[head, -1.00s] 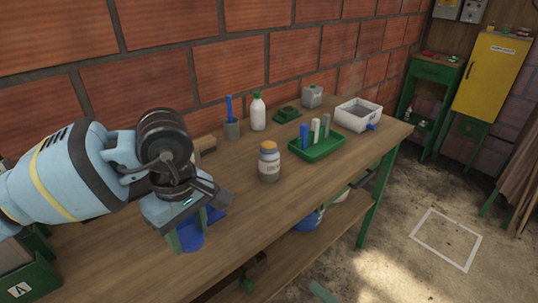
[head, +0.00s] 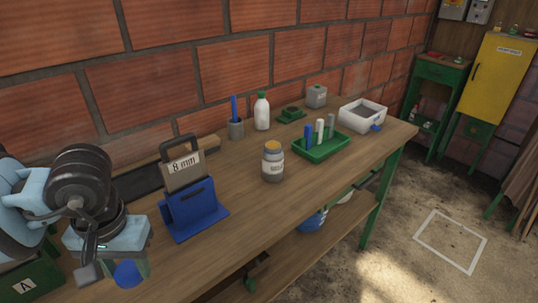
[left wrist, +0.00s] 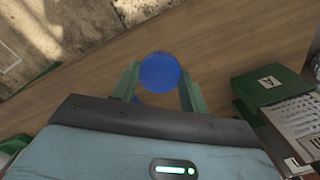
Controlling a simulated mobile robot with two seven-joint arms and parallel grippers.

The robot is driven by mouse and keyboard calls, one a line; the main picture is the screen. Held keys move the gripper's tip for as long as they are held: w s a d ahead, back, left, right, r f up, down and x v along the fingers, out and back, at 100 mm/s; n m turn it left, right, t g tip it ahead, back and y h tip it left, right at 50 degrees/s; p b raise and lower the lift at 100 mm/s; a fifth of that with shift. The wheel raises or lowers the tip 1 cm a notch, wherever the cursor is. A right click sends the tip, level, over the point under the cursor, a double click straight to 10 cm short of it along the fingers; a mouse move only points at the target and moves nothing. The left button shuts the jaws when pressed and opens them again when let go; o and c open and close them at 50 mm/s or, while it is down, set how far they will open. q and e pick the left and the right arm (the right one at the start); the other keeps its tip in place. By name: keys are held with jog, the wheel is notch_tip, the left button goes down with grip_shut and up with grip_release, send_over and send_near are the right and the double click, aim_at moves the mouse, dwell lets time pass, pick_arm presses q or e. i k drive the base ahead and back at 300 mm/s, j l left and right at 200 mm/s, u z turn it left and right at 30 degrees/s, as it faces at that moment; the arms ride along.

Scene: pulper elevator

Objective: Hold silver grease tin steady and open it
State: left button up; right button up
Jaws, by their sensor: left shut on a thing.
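A silver-grey jar with an orange lid (head: 272,162) stands upright on the workbench in the head view; its label is too small to read. A squarish grey tin (head: 316,97) stands farther back, and I cannot tell which of the two is the grease tin. Both appear closed. My left gripper (head: 122,268) is at the lower left, well away from both, shut on a round blue object (head: 130,273). In the left wrist view the blue object (left wrist: 160,72) sits between the green fingers. My right gripper is not in view.
A blue stand (head: 192,210) holding an "8 mm" plate is right of my left gripper. A blue brush in a cup (head: 236,128), a white bottle (head: 262,112), a green tray (head: 322,147) and a white box (head: 362,116) line the bench. The bench front-centre is clear.

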aim_at(272, 156)
jog(key=i+z, duration=0.4)
jog(key=i+j+z, duration=0.1)
jog(key=j+z, duration=0.65)
jog(key=i, duration=0.5)
jog(key=l, duration=0.1)
